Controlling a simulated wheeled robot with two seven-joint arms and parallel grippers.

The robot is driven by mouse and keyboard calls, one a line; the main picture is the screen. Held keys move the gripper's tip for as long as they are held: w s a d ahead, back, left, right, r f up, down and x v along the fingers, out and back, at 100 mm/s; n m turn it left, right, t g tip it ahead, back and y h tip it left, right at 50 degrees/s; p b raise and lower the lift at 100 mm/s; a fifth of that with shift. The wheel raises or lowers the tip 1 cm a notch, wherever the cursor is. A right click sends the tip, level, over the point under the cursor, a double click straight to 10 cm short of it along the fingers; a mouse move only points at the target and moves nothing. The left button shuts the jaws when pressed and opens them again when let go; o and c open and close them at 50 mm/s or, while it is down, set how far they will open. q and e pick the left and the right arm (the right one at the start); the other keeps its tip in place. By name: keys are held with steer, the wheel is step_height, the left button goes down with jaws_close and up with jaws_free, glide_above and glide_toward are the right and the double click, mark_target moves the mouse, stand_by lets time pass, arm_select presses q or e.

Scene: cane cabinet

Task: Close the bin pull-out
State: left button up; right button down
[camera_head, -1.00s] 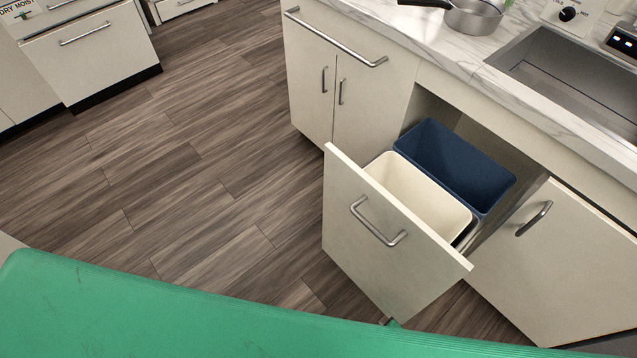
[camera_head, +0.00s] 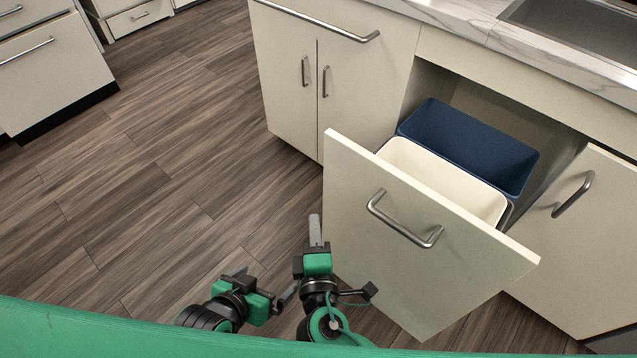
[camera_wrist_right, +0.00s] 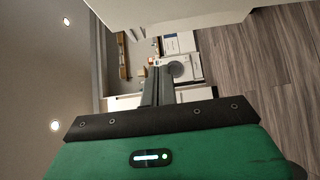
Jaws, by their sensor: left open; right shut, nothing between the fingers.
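The bin pull-out (camera_head: 400,255) stands open in the head view. It has a pale front panel and a bar handle (camera_head: 403,220). A cream bin (camera_head: 440,180) and a dark blue bin (camera_head: 470,145) sit behind the panel. My right gripper (camera_head: 315,230) is shut and empty, just left of the panel's left edge; I cannot tell whether it touches. Its fingers also show together in the right wrist view (camera_wrist_right: 158,85). My left gripper (camera_head: 264,285) is open and empty, further left, above the floor.
A cabinet with two doors (camera_head: 315,75) stands left of the opening, and another door (camera_head: 585,240) is to its right. The marble counter (camera_head: 450,15) with a sink runs above. The wood floor (camera_head: 150,190) at left is clear.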

glide_toward(326, 163)
steer(key=w+a, duration=0.3)
steer(key=a, duration=0.1)
arm_select(q)
steer(key=shift+w+d+r+t, duration=0.15)
steer(key=shift+w+d+t, duration=0.05)
steer(key=shift+d+t, duration=0.1)
arm_select(e)
steer(key=w+d, duration=0.2)
steer(key=w, duration=0.1)
steer(key=shift+w+d+f, duration=0.1)
steer(key=shift+w, duration=0.05)
steer(key=shift+w+d, duration=0.3)
steer(key=shift+w, duration=0.1)
arm_select(q)
steer(key=d+t+b, duration=0.1)
steer(key=d+t+h+b, duration=0.1)
steer(key=d, duration=0.1)
steer(key=shift+w+r+h, duration=0.2)
steer(key=shift+h, duration=0.1)
arm_select(e)
steer(key=w+d, duration=0.7)
steer(key=w, duration=0.2)
steer(key=w+d, duration=0.7)
steer(key=w, duration=0.2)
steer(key=w+d, duration=0.6)
steer(key=w, duration=0.4)
steer(key=shift+w+d+r, duration=0.1)
steer(key=shift+d+r, duration=0.15)
steer(key=shift+d, duration=0.15)
